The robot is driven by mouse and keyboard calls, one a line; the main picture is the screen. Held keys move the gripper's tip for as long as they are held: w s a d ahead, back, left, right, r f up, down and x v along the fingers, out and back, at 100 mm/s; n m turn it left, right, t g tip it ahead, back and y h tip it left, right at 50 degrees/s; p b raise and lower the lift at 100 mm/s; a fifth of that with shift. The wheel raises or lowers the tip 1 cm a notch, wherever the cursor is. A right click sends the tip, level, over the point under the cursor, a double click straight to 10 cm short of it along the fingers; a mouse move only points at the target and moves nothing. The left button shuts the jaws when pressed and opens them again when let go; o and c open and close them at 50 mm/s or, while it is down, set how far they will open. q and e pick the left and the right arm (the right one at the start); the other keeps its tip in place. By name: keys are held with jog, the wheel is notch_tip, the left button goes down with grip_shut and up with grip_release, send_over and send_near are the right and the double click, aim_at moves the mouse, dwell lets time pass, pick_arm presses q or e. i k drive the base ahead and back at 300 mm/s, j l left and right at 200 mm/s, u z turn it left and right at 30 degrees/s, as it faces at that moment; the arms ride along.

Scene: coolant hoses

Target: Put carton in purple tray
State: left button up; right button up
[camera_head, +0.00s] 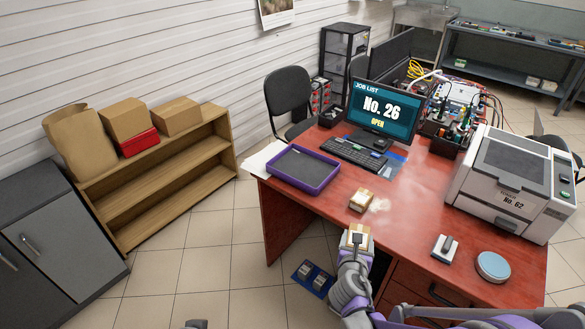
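The purple tray (325,183) lies on the left part of the red desk, with a dark, empty floor inside. A small brown carton (361,200) with a pale label sits on the desk to the right of the tray and nearer me. A second, similar carton (348,239) shows at the desk's front edge, at the end of my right arm. My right gripper (357,240) overlaps this carton and appears shut on it; its fingers are partly hidden. A small grey part at the bottom edge may be my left gripper (196,324); its fingers cannot be made out.
The red desk (415,205) also holds a keyboard (353,153), a monitor (383,110), a large printer (510,180), a grey device (445,247) and a round blue-grey disc (493,266). The desk between the tray and the loose carton is clear.

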aim_at(311, 178)
jog(key=i+j+u, duration=0.3)
jog(key=u, duration=0.2)
jog(key=i+j+u, duration=0.1)
jog(key=i+u, duration=0.35)
jog(key=i+j, duration=0.15)
jog(key=i, duration=0.5)
jog(key=i+j, duration=0.1)
jog(key=i, duration=0.6)
jog(key=i+z, duration=0.7)
jog(key=i+j+z, duration=0.15)
jog(key=z, duration=0.2)
jog(key=i+z, duration=0.25)
jog(key=z, duration=0.2)
jog(key=i+j+z, duration=0.1)
jog(key=z, duration=0.3)
jog(key=i+j+z, duration=0.25)
jog(key=z, duration=0.2)
jog(key=i+j+z, duration=0.1)
jog(key=z, duration=0.3)
jog(key=i+j+z, duration=0.45)
jog(key=z, duration=0.3)
jog(key=i+j+z, duration=0.2)
jog(key=j+z, duration=0.2)
jog(key=i+j+z, duration=0.1)
jog(key=j+z, duration=0.3)
jog(key=i+j+z, duration=0.15)
jog(key=j, duration=0.2)
jog(key=j+z, duration=0.15)
jog(key=j, duration=0.15)
jog(key=i, duration=0.05)
